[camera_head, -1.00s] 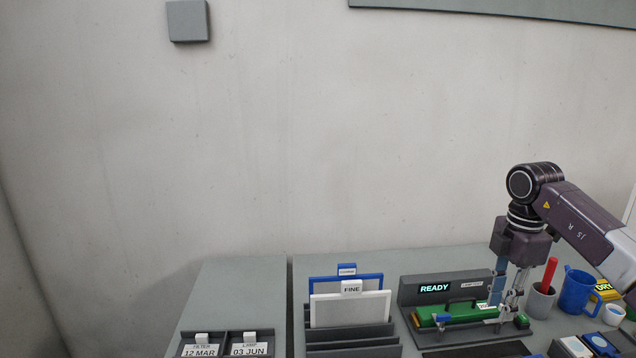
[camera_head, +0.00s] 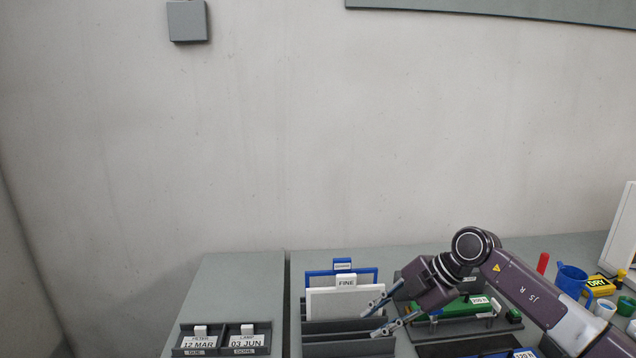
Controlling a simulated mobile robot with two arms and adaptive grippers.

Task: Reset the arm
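My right arm comes in from the lower right. Its gripper (camera_head: 377,314) points left and a little down, in front of the right end of the filter rack. Its fingers are spread apart with nothing between them, so it is open and empty. My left gripper is not in view. A green device (camera_head: 462,306) lies in a grey station (camera_head: 410,276) behind the arm; the arm hides the station's display and part of the device.
A grey rack (camera_head: 322,327) holds a blue-framed panel (camera_head: 318,280) and a white panel (camera_head: 328,301) labelled FINE. Dated card trays (camera_head: 222,351) stand left. A blue mug (camera_head: 571,282), a red-handled item (camera_head: 542,263) and a yellow DRY box (camera_head: 598,284) stand right.

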